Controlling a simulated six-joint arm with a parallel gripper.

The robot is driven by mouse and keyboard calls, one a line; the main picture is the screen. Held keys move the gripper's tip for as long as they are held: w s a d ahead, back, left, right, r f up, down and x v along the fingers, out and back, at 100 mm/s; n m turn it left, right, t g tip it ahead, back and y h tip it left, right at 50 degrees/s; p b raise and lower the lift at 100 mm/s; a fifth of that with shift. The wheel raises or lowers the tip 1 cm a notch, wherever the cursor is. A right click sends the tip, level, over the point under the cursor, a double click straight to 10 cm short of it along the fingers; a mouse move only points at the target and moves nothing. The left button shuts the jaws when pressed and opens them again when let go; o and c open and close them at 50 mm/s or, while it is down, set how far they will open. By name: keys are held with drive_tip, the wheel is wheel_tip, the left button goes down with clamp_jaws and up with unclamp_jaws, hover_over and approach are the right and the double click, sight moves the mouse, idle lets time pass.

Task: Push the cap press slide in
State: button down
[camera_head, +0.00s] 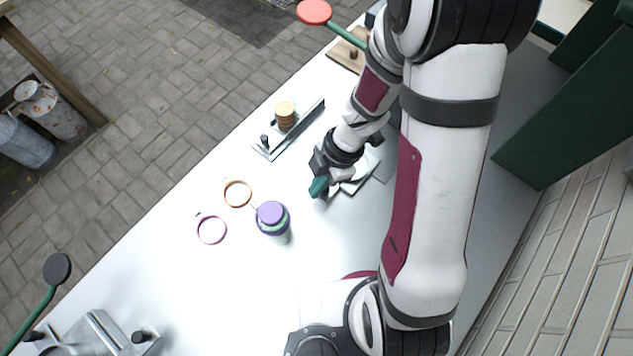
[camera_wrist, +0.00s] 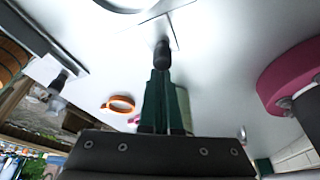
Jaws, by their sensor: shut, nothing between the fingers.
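My gripper (camera_head: 318,187) is shut and empty, its green fingertips low over the white table. In the wrist view the fingers (camera_wrist: 163,95) point at a dark upright knob (camera_wrist: 163,54) on a flat metal strip, which I take as the slide. The knob looks right at the fingertips; I cannot tell whether they touch. In the head view the metal fixture (camera_head: 350,184) beside the gripper is partly hidden by my wrist. Which fixture is the cap press is not clear.
A metal rail (camera_head: 304,128) with a yellow stack (camera_head: 286,115) stands left of my gripper. A purple-capped jar (camera_head: 272,219), an orange ring (camera_head: 237,193) and a pink ring (camera_head: 211,229) lie nearer. Lever fixtures stand at top (camera_head: 314,12) and bottom left (camera_head: 57,268).

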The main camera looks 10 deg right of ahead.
drive_tip(key=shift+w+d, duration=1.45)
drive_tip(key=shift+w, duration=0.05)
